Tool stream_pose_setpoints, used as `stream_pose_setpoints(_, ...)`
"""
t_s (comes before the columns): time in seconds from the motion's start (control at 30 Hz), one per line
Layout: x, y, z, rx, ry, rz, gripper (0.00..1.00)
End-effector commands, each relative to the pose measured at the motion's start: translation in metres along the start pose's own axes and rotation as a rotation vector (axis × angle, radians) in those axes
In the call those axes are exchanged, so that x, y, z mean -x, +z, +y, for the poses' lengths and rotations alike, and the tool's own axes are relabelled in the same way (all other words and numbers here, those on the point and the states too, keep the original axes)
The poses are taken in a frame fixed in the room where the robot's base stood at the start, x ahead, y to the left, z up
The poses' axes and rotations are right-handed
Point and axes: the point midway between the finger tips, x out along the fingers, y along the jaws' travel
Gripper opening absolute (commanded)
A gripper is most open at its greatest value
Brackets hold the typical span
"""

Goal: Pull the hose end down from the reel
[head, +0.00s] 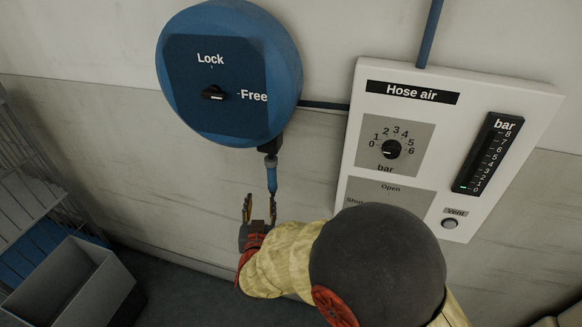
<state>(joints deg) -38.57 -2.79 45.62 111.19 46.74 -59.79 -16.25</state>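The round blue hose reel (287,60) is on the wall at the upper left. Its dark face has a black knob (213,93) between the marks Lock and Free, its pointer seeming turned toward Free. The hose end (271,175), a blue piece with a dark tip, hangs straight down from the reel's outlet. My gripper (260,208) is just below it, pointing up, with its two fingers apart. The hose end's tip reaches down close to the right finger. I cannot tell whether they touch.
A white Hose air panel (480,85) with a dial, a bar gauge and a Vent button is on the wall at the right. My arm covers its lower part. A grey bin (75,285) and a wire rack (30,190) stand at the lower left.

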Motion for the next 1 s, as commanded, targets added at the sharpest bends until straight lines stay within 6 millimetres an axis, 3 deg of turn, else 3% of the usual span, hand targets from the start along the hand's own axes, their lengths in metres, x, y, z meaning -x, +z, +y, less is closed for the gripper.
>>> stream_pose_setpoints(0.03, 0.000, -0.018, 0.007, 0.001, 0.031, 0.061, 0.40)
stream_pose_setpoints(0.1, 0.002, -0.035, 0.016, 0.009, 0.066, 0.126, 0.40)
stream_pose_setpoints(0.23, 0.004, -0.053, 0.023, 0.028, 0.094, 0.190, 0.40)
stream_pose_setpoints(0.37, -0.005, -0.057, 0.025, 0.037, 0.099, 0.199, 0.40)
stream_pose_setpoints(0.8, -0.064, -0.068, 0.030, 0.037, 0.097, 0.197, 0.40)
stream_pose_setpoints(1.0, -0.071, -0.071, 0.030, 0.037, 0.095, 0.197, 0.40)
